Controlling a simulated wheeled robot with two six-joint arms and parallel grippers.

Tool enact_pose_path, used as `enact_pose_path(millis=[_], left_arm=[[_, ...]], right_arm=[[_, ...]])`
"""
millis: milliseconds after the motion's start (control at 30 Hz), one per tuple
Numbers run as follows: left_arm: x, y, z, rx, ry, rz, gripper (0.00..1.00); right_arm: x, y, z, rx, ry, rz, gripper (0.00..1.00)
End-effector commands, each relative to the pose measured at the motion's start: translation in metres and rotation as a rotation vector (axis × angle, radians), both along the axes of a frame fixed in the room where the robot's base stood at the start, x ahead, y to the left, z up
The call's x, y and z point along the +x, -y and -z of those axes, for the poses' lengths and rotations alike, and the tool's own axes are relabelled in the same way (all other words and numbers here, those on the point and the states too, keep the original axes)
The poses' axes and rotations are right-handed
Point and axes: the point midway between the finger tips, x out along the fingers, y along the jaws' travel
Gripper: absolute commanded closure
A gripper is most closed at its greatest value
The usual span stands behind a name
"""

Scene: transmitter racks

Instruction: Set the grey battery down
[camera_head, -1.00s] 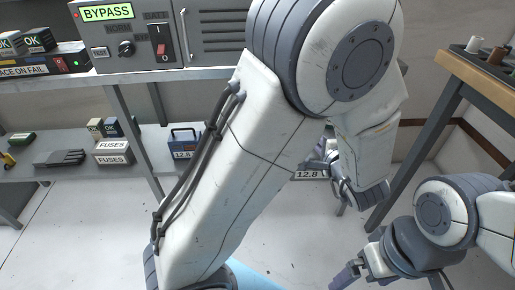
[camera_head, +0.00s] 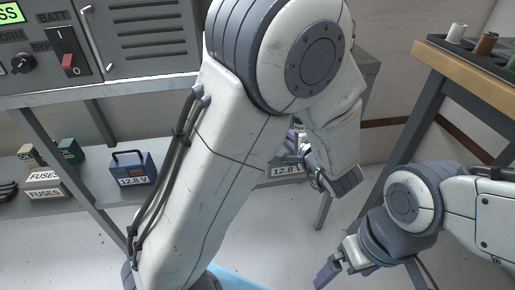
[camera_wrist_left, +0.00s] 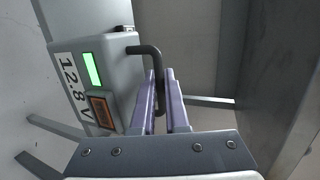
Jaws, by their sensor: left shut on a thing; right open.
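The grey battery (camera_wrist_left: 118,75) shows in the left wrist view with a 12.8 V label, a green light and a dark bar handle. My left gripper (camera_wrist_left: 168,80) is shut on the handle, its purple fingers on either side of it. In the head view, my left arm hides most of the battery; its 12.8 V label (camera_head: 284,171) shows beside the arm, near the lower shelf's level. I cannot tell whether it touches the shelf. My right gripper (camera_head: 336,265) is open and empty over the floor at lower right.
A grey cabinet (camera_head: 150,40) with a red switch sits above. A wooden-edged bench (camera_head: 460,72) with spools stands at right.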

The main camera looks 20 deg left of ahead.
Motion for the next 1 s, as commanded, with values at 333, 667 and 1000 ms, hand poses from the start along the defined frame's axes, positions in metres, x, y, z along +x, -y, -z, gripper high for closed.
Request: enact_pose_path(millis=[333,667,1000], left_arm=[[0.050,-0.047,0.044,0.000,0.008,-0.004,1.00],[0.062,-0.060,0.053,0.002,0.006,-0.001,1.00],[0.062,-0.060,0.090,0.001,0.007,0.000,1.00]], right_arm=[[0.000,0.000,0.055,-0.001,-0.001,0.000,0.00],[0.000,0.000,0.066,0.000,0.000,0.000,0.00],[0.000,0.000,0.101,0.000,0.000,0.000,0.00]])
